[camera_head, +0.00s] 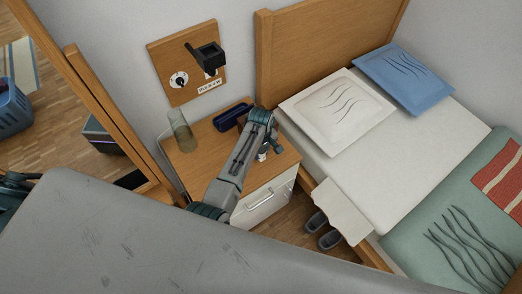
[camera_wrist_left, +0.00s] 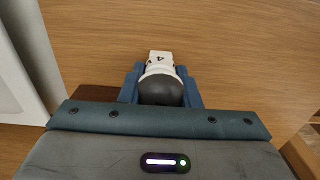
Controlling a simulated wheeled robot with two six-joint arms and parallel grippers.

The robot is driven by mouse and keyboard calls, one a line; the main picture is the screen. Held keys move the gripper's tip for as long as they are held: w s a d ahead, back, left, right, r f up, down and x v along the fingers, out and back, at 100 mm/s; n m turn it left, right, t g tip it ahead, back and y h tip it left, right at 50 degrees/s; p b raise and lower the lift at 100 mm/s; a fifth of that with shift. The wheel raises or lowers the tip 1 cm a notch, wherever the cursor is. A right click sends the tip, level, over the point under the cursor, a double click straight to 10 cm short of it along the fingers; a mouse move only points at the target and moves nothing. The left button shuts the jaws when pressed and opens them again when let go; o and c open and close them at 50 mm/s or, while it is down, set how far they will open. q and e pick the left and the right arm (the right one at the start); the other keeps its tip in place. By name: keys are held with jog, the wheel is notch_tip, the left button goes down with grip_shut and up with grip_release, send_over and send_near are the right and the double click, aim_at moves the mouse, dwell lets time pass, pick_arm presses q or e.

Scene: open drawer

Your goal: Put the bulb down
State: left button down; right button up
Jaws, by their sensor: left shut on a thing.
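The bulb (camera_wrist_left: 160,84) has a white base marked 4 and a dark grey round end. My left gripper (camera_wrist_left: 160,88) is shut on it, with one blue finger on each side. In the head view my left gripper (camera_head: 262,148) is over the right part of the wooden nightstand top (camera_head: 205,157), near its front edge, with a small white part of the bulb (camera_head: 263,156) showing. The wood also fills the background of the wrist view (camera_wrist_left: 250,60). I cannot tell whether the bulb touches it. My right gripper is not in view.
A black lamp fixture (camera_head: 207,57) juts from the wall panel. The bed (camera_head: 335,150) is close on the right. The nightstand's middle left is clear.

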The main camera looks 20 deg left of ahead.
pick_arm(q)
jog(key=c, duration=1.1)
grip_release()
jog(key=shift+r, duration=0.5)
notch_tip(320, 180, up, 12)
jog(key=shift+r, duration=0.1)
